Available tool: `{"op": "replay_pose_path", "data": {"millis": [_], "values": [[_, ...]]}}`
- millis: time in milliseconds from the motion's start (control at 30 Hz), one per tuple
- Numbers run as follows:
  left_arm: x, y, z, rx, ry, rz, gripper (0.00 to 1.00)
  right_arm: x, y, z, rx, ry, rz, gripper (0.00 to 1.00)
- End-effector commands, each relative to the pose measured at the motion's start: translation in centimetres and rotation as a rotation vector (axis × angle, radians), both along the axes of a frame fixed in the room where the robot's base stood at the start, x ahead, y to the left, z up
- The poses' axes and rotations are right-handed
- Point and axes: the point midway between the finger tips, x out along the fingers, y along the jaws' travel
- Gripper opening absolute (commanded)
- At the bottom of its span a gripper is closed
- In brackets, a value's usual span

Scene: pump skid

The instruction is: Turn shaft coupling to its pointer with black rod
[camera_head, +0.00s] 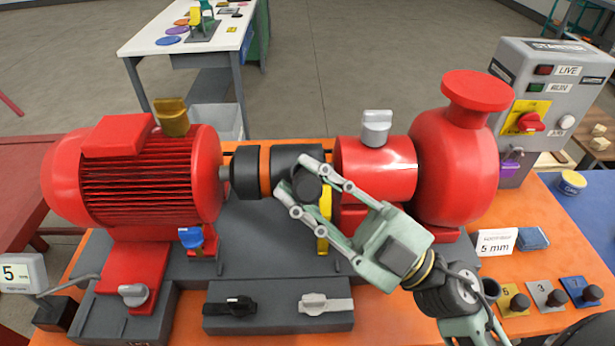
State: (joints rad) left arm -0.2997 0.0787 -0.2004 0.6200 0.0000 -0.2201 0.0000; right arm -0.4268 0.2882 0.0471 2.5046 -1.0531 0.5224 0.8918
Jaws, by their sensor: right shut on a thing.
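The shaft coupling (248,172) is black with an orange band (265,172). It sits on the shaft between the red motor (140,185) and the red pump (452,165). My right gripper (303,183) comes in from the lower right and is over the coupling's right part. It is shut on the black rod (307,187), seen nearly end-on as a dark round shape between the fingers. Whether the rod sits in the coupling cannot be told. A yellow upright piece (325,215), possibly the pointer, stands just right of the coupling, partly behind the gripper. My left gripper is not in view.
A grey starter box (545,100) stands at the right. A "5 mm" card (495,242) and several knobbed blocks (548,294) lie on the orange top at the right. Grey and black handles (325,303) lie in front. A display reading 5 (18,272) is at the left.

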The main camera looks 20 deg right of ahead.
Motion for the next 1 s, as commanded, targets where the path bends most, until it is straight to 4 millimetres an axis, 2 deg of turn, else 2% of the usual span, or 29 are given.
{"op": "replay_pose_path", "data": {"millis": [33,600,1000], "values": [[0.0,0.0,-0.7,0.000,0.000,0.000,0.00,-0.2,0.1,-0.7,0.000,-0.009,0.004,0.00],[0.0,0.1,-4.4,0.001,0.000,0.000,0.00,-1.9,0.6,-3.3,-0.041,-0.143,0.004,0.00],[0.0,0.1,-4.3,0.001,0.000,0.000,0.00,-2.1,0.6,-3.0,-0.045,-0.156,0.002,0.00]]}}
